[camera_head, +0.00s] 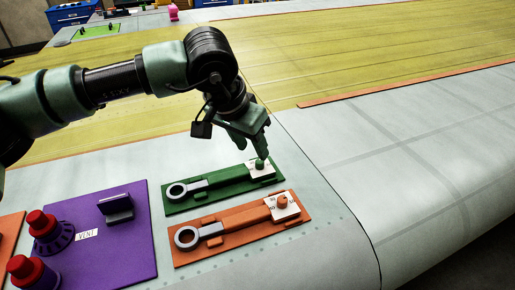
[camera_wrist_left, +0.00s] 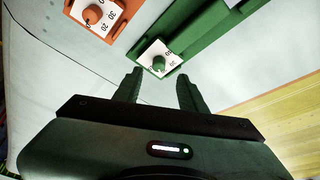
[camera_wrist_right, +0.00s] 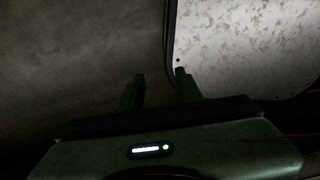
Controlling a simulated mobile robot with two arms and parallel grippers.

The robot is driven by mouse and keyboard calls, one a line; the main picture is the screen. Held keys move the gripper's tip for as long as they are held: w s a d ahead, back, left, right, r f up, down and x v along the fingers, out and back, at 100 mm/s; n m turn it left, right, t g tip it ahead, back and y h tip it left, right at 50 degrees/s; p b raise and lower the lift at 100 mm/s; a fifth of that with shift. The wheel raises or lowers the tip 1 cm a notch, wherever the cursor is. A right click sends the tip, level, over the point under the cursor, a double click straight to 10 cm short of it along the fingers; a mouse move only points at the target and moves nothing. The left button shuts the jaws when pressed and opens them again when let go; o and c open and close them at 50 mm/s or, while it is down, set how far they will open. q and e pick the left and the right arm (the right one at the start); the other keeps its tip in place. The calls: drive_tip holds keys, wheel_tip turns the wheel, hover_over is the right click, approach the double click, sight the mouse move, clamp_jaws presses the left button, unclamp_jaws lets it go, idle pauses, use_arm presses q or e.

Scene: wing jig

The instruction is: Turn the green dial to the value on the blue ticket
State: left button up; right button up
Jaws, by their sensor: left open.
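The green dial (camera_head: 260,163) sits on a white scale plate at the right end of a green board (camera_head: 215,188); it also shows in the left wrist view (camera_wrist_left: 159,63), its numbers partly legible. My left gripper (camera_head: 262,154) is open, pointing down at the green dial; in the left wrist view its fingertips (camera_wrist_left: 159,74) lie either side of the dial's line, and I cannot tell whether they touch it. My right gripper (camera_wrist_right: 160,73) is open and empty, seen only in the right wrist view. I see no blue ticket.
An orange board (camera_head: 240,226) with a similar orange dial (camera_head: 282,200) lies just in front of the green one. A purple board (camera_head: 130,260) with red knobs and a small stand is at left. The grey wing surface (camera_head: 430,150) at right is clear.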

sight(259, 161)
use_arm(q)
drive_tip(key=p+x, duration=0.1)
drive_tip(key=x, duration=0.4)
drive_tip(key=shift+w+d+f, duration=0.1)
drive_tip(key=shift+d+f, duration=0.05)
drive_tip(key=shift+f, duration=0.1)
clamp_jaws()
